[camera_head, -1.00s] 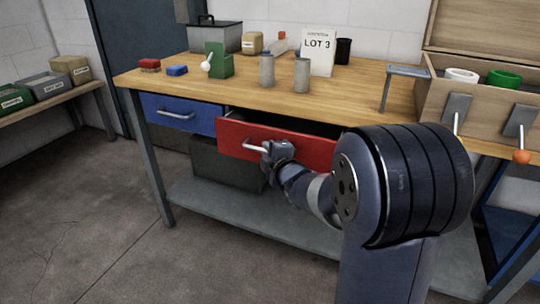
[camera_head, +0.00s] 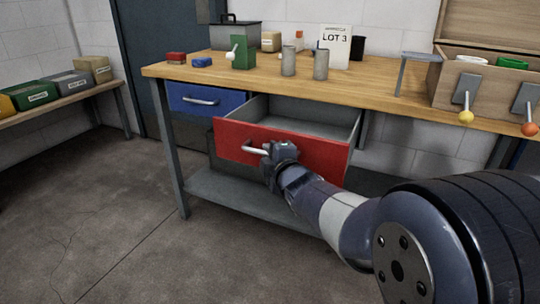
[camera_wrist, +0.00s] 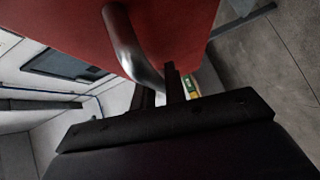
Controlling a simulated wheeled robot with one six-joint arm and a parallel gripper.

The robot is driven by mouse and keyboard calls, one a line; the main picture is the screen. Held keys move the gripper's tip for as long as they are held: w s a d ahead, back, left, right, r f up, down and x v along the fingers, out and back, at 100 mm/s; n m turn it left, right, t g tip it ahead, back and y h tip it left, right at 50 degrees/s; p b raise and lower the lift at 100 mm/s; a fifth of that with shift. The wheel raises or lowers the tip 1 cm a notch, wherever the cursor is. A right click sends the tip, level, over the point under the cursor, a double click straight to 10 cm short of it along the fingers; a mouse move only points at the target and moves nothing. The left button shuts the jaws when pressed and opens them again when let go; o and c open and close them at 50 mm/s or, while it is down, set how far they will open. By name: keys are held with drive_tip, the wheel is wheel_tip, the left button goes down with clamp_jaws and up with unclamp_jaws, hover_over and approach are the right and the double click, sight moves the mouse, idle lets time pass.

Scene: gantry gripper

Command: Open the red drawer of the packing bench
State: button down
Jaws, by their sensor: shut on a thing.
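The red drawer (camera_head: 313,149) of the packing bench (camera_head: 375,85) is pulled well out, and its grey inside shows as empty in the part I can see. Its silver bar handle (camera_head: 254,149) is on the front. My gripper (camera_head: 272,152) is shut on the right part of that handle. In the wrist view the handle (camera_wrist: 125,40) runs down from the red front (camera_wrist: 180,30) to my gripper's dark fingers (camera_wrist: 160,88). The blue drawer (camera_head: 207,99) to the left is shut.
On the bench top stand two grey cylinders (camera_head: 289,60), a green block with a white knob (camera_head: 243,53), a red and a blue block, and a LOT 3 sign (camera_head: 333,46). A wooden box with levers (camera_head: 490,85) is at the right. The floor in front is clear.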

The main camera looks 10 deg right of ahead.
drive_tip(key=c, duration=1.5)
unclamp_jaws()
drive_tip(key=shift+o, duration=0.2)
drive_tip(key=p+v, duration=0.3)
drive_tip(key=v, duration=0.8)
drive_tip(key=shift+w, duration=0.1)
drive_tip(key=b+x, duration=0.3)
drive_tip(key=x, duration=0.7)
drive_tip(key=shift+w+f, duration=0.1)
drive_tip(key=shift+w, duration=0.5)
